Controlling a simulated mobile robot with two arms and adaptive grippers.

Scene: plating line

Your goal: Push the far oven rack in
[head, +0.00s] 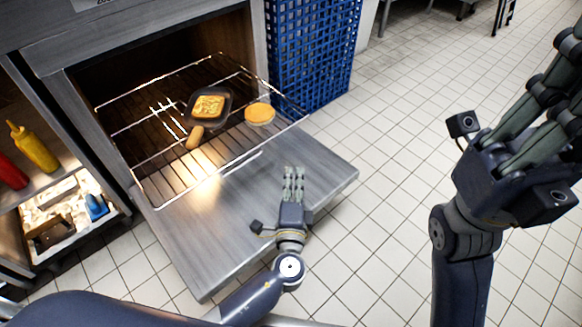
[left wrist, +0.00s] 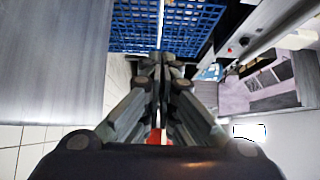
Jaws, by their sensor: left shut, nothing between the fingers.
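A wire oven rack (head: 157,206) is slid partly out of the open oven, over the lowered door (head: 325,178). It carries a dark pan (head: 222,112) with a tan handle and a square golden food piece (head: 208,105), and a round golden piece (head: 260,113) near its right side. No second rack is discernible. My left gripper (head: 293,172) is shut and empty over the door, in front of the rack and apart from it. Its closed fingers also show in the left wrist view (left wrist: 160,62). My right gripper (head: 560,70) is raised at the right, its fingertips cut off.
A blue plastic crate (head: 310,45) stands beside the oven's right side. At the left, a shelf holds yellow (head: 34,147) and red (head: 10,172) bottles, with a lit bin (head: 75,205) below. The tiled floor right of the door is open.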

